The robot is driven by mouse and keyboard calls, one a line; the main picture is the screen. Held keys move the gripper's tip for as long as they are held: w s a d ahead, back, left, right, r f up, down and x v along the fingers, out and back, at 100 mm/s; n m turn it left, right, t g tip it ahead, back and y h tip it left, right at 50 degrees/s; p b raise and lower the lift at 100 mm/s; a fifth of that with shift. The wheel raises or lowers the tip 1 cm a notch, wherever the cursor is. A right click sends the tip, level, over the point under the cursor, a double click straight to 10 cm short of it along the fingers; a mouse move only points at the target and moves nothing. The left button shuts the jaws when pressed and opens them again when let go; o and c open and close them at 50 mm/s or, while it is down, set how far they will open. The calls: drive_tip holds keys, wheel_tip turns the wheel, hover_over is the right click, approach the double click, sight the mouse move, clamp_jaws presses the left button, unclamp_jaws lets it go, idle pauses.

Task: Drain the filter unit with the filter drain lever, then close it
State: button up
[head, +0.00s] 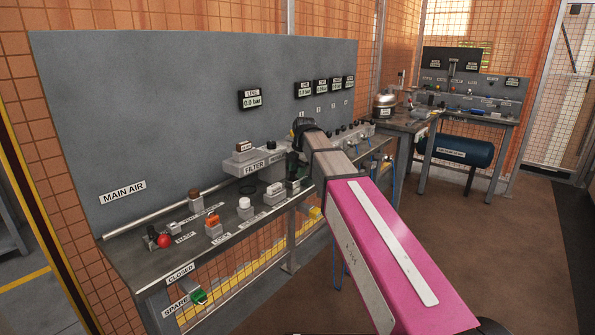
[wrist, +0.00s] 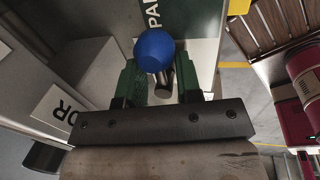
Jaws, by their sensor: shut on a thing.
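In the wrist view, my gripper (wrist: 160,72) has two green fingers around a short metal stem with a blue ball knob (wrist: 153,50). The knob sits at the fingertips, and the fingers are shut on this lever. Its label is not readable, so I cannot confirm from it that this is the filter drain lever. In the head view, my gripper (head: 292,166) is low beside the grey filter unit (head: 262,158), at its right end. The filter's label faces front. The lever is hidden there by my arm and gripper.
A red-knobbed valve (head: 164,241), an orange-handled part (head: 212,226) and a white knob (head: 244,208) stand along the bench to the left. The line display (head: 250,99) reads 0.0 bar. A second bench with a blue tank (head: 455,150) is behind. Brown floor lies open at right.

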drive_tip(key=o, duration=0.9)
drive_tip(key=shift+r, duration=0.1)
wheel_tip(320, 180, up, 10)
drive_tip(key=s+d, duration=0.1)
drive_tip(key=shift+d+r, duration=0.2)
drive_tip(key=shift+d, duration=0.15)
drive_tip(key=shift+s, duration=0.15)
